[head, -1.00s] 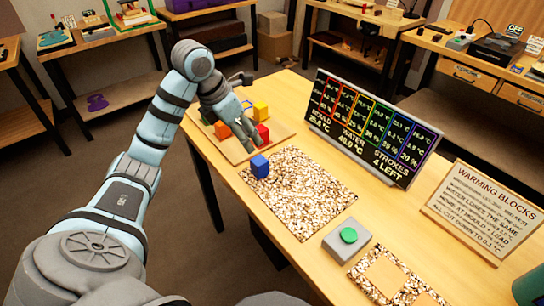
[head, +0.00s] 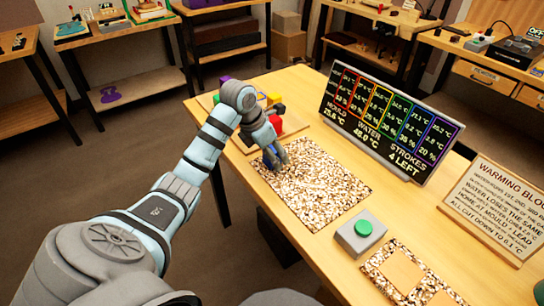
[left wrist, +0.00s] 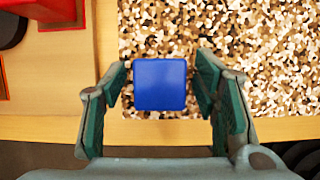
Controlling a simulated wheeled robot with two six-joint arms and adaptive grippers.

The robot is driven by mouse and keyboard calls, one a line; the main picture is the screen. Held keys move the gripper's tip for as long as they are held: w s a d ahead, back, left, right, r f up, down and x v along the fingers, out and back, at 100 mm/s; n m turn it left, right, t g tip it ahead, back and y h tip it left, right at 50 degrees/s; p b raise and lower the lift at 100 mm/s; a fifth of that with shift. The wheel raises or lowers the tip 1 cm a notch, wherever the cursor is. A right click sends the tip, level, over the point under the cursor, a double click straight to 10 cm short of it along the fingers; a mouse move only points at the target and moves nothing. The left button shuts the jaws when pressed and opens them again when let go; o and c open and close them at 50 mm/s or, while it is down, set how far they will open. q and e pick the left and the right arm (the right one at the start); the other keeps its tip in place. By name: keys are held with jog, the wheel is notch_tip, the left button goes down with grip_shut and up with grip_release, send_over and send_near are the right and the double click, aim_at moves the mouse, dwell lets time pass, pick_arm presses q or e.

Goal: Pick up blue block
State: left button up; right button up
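The blue block (left wrist: 160,84) stands at the left edge of the speckled mat (head: 310,185), close to the table's front edge. In the left wrist view it sits between the two fingers of my left gripper (left wrist: 161,92). The fingers are spread to either side of it, with a narrow gap at the left and the right finger very near its side. In the head view my left gripper (head: 275,156) is over the mat's upper left corner and mostly hides the block. My right gripper is not in view.
A wooden tray (head: 245,143) with coloured blocks, including a red block (head: 276,124) and a yellow block (head: 273,99), lies behind the gripper. A green button box (head: 362,235), a display board (head: 385,120) and a text sign (head: 495,205) stand further right.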

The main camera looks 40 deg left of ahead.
aim_at(272, 148)
pick_arm(q)
jog(key=c, duration=1)
notch_tip(272, 148, up, 8)
jog(key=shift+w+r+p, duration=0.1)
jog(key=shift+r+p, duration=0.15)
jog(key=shift+p, duration=0.55)
notch_tip(272, 148, up, 12)
jog(key=p, duration=1.1)
jog(key=shift+f, duration=0.2)
